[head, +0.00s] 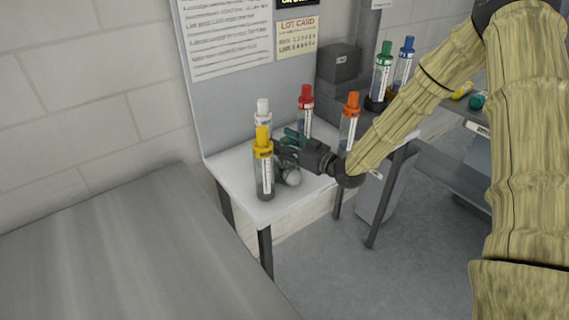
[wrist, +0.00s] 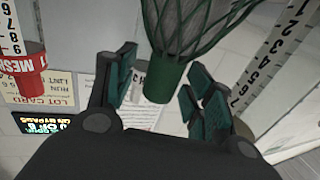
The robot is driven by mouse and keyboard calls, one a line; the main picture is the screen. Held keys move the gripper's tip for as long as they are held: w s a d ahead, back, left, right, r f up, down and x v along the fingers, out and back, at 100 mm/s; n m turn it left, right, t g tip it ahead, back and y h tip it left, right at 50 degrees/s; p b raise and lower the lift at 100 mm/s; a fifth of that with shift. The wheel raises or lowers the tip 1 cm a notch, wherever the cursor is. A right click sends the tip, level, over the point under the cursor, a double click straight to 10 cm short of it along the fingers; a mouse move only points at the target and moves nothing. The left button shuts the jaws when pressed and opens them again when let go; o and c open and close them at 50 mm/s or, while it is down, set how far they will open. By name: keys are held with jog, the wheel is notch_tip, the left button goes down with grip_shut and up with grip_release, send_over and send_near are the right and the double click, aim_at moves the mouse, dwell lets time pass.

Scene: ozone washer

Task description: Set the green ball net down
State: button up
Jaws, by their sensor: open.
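My gripper (head: 288,147) is over the small white table, among the capped clear tubes. In the wrist view its teal-padded fingers (wrist: 160,92) are spread apart. The green collar (wrist: 166,82) of the green ball net lies between them, with a gap visible at the right finger. The dark netting (wrist: 190,25) fans out from the collar and runs out of the top of the wrist view. In the head view grey, rounded contents (head: 292,177) show below the gripper, behind the yellow-capped tube. The net's base is hidden, so its contact with the tabletop is unclear.
The yellow-capped tube (head: 265,170) stands close in front. White-capped (head: 263,115), red-capped (head: 305,110) and orange-capped (head: 348,125) tubes surround the gripper. Green-capped (head: 382,75) and blue-capped (head: 404,65) tubes stand farther right. The white tabletop (head: 232,172) is bare at left.

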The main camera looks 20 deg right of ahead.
grip_shut()
jog(key=shift+r, duration=0.15)
dwell(0.4)
